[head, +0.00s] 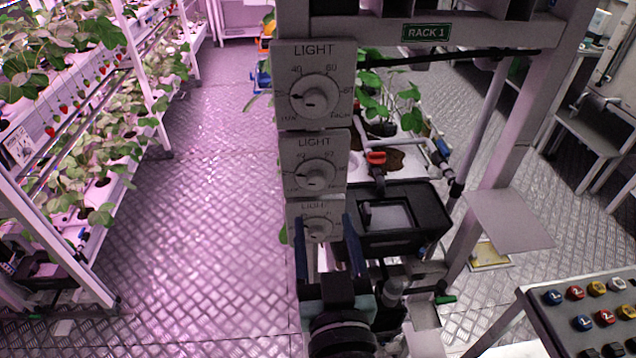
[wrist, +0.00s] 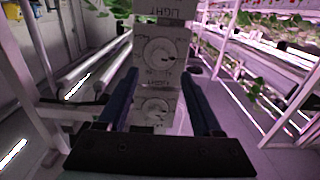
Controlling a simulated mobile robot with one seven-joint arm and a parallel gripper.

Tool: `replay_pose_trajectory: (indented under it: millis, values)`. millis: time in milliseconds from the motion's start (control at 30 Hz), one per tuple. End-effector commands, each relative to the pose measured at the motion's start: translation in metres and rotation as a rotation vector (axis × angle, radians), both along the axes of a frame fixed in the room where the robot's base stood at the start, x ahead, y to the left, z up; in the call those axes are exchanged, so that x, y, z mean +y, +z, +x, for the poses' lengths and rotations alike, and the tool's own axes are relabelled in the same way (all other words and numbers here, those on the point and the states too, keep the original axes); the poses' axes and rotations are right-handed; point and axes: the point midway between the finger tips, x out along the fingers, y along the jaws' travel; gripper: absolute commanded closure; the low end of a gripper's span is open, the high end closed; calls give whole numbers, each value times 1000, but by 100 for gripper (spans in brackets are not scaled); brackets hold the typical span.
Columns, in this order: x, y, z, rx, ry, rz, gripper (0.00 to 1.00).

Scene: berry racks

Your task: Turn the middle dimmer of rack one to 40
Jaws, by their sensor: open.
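Three white LIGHT dimmer panels are stacked on the post of the rack with the green RACK 1 sign (head: 426,33). The middle dimmer (head: 318,172) has a round white knob whose dark mark points left, below the 40 label. The top dimmer (head: 320,97) and bottom dimmer (head: 318,226) have similar knobs. My gripper (head: 325,222) is open and empty, its blue fingers on either side of the bottom dimmer, below the middle one. In the wrist view the fingers frame two knobs (wrist: 158,55) with upside-down labels; I cannot tell which dimmers these are.
A black tank (head: 398,222) and rack pipes stand close right of the dimmers. A button panel (head: 590,315) is at the lower right. A plant rack (head: 85,240) is at the left, with clear metal floor (head: 210,200) between.

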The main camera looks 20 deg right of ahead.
Motion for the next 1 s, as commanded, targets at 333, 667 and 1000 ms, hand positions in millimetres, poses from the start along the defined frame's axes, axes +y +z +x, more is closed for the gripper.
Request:
replay_pose_trajectory:
  millis: [333,667,1000]
  values:
    - [-17,3,58,-1,0,1,33]
    - [-22,1,76,-1,0,1,33]
    - [-22,0,76,-1,1,1,55]
